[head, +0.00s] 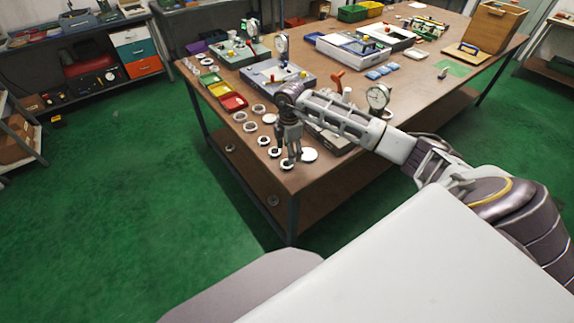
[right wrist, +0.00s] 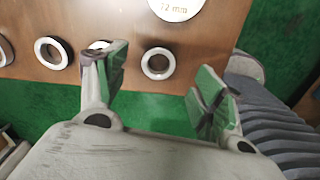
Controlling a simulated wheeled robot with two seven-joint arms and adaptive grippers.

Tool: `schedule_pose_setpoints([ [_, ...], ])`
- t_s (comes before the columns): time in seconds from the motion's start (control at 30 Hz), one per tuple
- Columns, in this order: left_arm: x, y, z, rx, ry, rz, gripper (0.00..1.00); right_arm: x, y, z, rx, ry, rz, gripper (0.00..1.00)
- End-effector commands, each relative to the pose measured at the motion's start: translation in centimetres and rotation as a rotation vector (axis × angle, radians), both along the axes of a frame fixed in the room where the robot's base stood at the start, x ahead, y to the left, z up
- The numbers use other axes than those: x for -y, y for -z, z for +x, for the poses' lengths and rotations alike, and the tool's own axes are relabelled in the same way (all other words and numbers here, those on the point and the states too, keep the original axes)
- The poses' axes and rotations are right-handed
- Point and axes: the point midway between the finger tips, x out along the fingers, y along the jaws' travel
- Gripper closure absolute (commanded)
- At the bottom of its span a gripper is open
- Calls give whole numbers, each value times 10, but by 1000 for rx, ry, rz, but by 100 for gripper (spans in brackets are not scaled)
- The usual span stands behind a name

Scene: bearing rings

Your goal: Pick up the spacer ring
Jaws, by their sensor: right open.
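Several steel rings lie flat along the table's near-left edge, and I cannot tell by label which is the spacer ring. In the head view the ring nearest the corner (head: 287,164) lies just under my right gripper (head: 290,153), which points down. In the right wrist view one ring (right wrist: 158,64) shows between and beyond the fingertips of my right gripper (right wrist: 163,78), which are apart and empty. Another ring (right wrist: 52,53) lies to the left, and a third (right wrist: 97,46) is partly hidden by the left finger. My left gripper is not in view.
A white disc marked "72 mm" (right wrist: 175,6) lies beside the rings; a white disc also shows in the head view (head: 310,154). A dial gauge (head: 378,97) stands right of the gripper. Red (head: 233,102) and yellow trays sit behind the rings. The table edge is close.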

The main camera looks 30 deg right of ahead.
Motion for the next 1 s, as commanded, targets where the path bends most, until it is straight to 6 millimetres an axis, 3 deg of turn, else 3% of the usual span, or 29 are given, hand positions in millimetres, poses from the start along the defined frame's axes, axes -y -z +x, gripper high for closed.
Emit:
schedule_pose_setpoints([
  [0.47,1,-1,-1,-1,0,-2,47,-1,5,0,-1,0,1,31],
  [1.0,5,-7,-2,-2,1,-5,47,-8,52,0,0,0,1,31],
])
